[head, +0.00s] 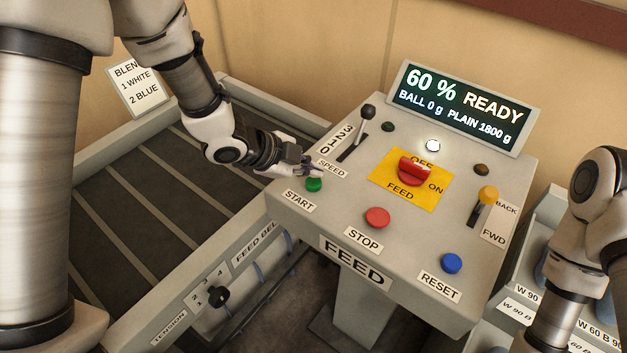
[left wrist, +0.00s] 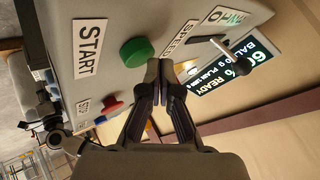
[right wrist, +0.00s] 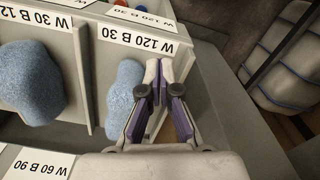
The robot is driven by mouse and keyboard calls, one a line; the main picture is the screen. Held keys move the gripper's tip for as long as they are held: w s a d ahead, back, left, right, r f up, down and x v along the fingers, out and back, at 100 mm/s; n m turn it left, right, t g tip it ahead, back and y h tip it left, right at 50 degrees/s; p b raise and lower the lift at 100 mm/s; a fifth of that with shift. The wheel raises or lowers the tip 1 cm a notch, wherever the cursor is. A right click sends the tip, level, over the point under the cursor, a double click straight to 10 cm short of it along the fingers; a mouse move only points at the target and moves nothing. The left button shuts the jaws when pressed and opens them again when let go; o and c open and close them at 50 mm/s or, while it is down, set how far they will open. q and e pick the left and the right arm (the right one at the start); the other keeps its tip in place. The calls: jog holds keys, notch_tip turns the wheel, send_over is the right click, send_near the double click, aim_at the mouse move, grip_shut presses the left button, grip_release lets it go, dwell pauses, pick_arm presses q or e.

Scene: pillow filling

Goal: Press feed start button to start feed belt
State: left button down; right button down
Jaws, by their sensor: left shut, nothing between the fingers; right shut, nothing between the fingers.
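The green START button (head: 314,185) sits on the front left of the grey feed panel (head: 340,205), above its START label. It also shows in the left wrist view (left wrist: 137,53). My left gripper (head: 316,170) is shut and empty, its fingertips (left wrist: 160,65) just beside the button on the SPEED label side. I cannot tell whether they touch the panel. The feed belt (head: 150,200), dark with pale cross strips, lies left of the panel. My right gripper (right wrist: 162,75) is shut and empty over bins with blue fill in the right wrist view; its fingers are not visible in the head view.
The panel also carries a red STOP button (head: 377,217), a blue RESET button (head: 452,263), a speed lever (head: 367,112), a red rotary FEED switch (head: 414,170) and a yellow-knobbed lever (head: 488,195). The display (head: 462,105) reads 60 % READY. Labelled bins (head: 525,290) stand at the right.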

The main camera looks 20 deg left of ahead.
aim_at(311, 179)
pick_arm(q)
jog(key=shift+f+b, duration=0.3)
jog(key=shift+f, duration=0.1)
pick_arm(e)
jog(key=shift+f, duration=0.3)
dwell(0.5)
